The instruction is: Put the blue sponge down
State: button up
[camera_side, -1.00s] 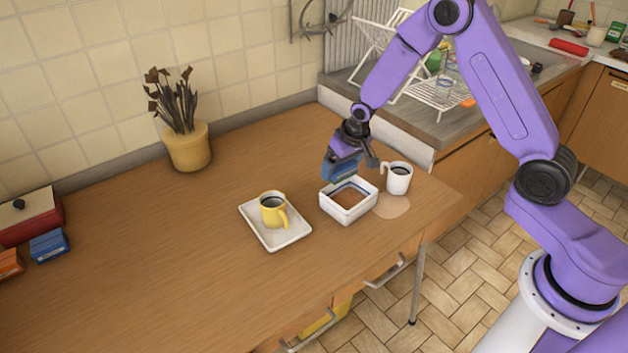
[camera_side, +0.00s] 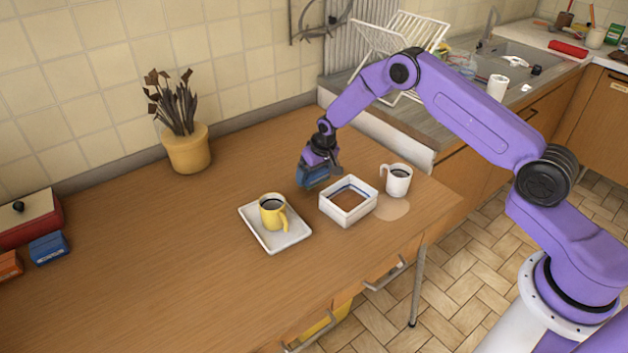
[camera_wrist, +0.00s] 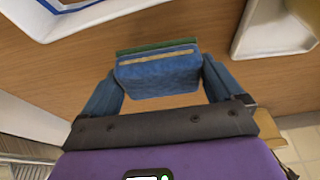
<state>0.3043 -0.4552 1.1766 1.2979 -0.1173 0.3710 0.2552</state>
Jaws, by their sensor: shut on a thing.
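The blue sponge (camera_wrist: 158,76), with a green layer along its far side, is held between the blue fingers of my gripper (camera_wrist: 161,82) in the wrist view. In the side view my gripper (camera_side: 316,180) points down just behind and left of the white square dish (camera_side: 330,209). The sponge there is mostly merged with the blue fingers. It is low over the wooden table (camera_side: 180,265); I cannot tell whether it touches the top.
A yellow mug (camera_side: 271,212) stands on a white tray (camera_side: 272,242) left of the dish. A white mug (camera_side: 398,181) stands to its right, beside a pale round patch (camera_side: 393,209). A plant pot (camera_side: 188,150) is at the back. The table's left middle is clear.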

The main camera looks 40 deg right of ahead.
aim_at(314, 180)
jog(key=shift+w+f, duration=0.2)
jog(key=shift+f, duration=1.55)
jog(key=shift+f, duration=0.2)
jog(key=o, duration=0.6)
jog(key=shift+c, duration=0.2)
jog(key=shift+r, duration=0.2)
